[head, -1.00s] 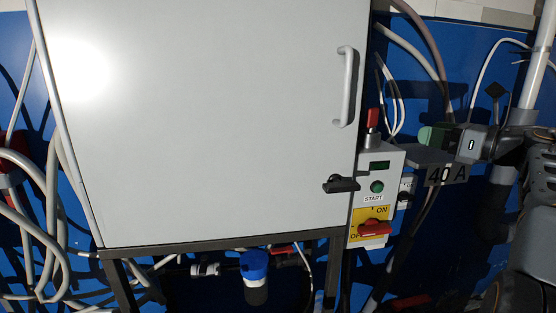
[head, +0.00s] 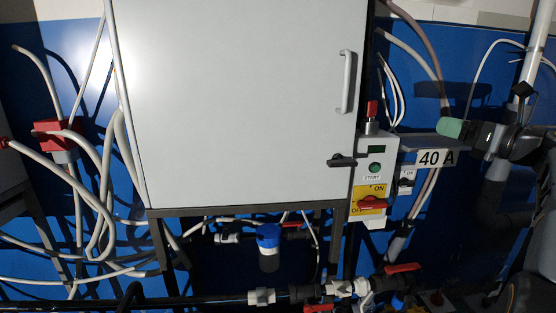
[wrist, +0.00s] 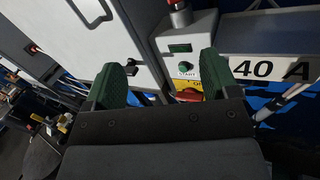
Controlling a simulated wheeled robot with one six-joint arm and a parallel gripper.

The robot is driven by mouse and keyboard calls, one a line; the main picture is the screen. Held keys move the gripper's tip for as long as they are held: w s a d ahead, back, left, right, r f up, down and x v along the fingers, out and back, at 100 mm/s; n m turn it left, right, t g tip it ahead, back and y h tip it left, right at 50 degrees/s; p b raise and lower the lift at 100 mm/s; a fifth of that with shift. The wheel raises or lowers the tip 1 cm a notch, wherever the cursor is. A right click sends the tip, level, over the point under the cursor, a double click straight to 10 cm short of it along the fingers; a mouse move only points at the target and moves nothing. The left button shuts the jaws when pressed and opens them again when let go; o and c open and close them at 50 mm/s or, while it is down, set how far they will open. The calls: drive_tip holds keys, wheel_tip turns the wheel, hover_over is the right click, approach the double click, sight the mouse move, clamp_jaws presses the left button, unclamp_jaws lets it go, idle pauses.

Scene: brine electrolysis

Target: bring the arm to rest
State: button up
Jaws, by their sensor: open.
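My gripper (wrist: 163,78) shows two green fingers standing well apart in the wrist view, with nothing between them. In the head view my gripper (head: 450,128) is at the right, its green tip above the 40 A sign (head: 436,158). The arm is folded along the right edge of the picture. In the wrist view, the control box (wrist: 190,40) with its START button appears beyond the fingers, and the sign (wrist: 265,70) is to the right. I cannot tell the exact gap between the fingers and the box.
A grey cabinet (head: 235,110) with a shut door fills the middle. A red-handled switch (head: 372,203) is on its control box. Pipes with red-handled valves (head: 403,268) run low in front. Loose hoses (head: 100,225) hang at the left.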

drive_tip(key=w+d+f+m+t+h, duration=0.1)
drive_tip(key=d+f+m+t+h, duration=0.25)
drive_tip(key=d+m+h, duration=1.2)
drive_tip(key=s+a+f+m+g+h, duration=0.2)
drive_tip(key=a+f+m+g, duration=0.15)
drive_tip(key=f+m, duration=0.45)
drive_tip(key=s+a+f+m+g+h, duration=0.1)
drive_tip(key=a+f+m+g, duration=0.2)
drive_tip(key=m, duration=0.8)
drive_tip(key=s+a+f+m+g+y+p, duration=0.1)
drive_tip(key=s+a+f+m+g+y, duration=0.3)
drive_tip(key=a+f, duration=0.45)
drive_tip(key=s+a+f+m+g+y, duration=0.2)
drive_tip(key=s+a+f+m+g, duration=0.2)
drive_tip(key=s+a+f, duration=0.35)
drive_tip(key=s+a+f+n+y, duration=0.1)
drive_tip(key=s+a+f, duration=0.1)
drive_tip(key=a, duration=0.6)
drive_tip(key=s+a+f+n+g+y, duration=0.1)
drive_tip(key=s+a+f+y, duration=0.1)
drive_tip(key=s+a, duration=0.3)
drive_tip(key=a, duration=0.3)
drive_tip(key=shift+f+g+p, duration=0.3)
drive_tip(key=shift+p, duration=0.05)
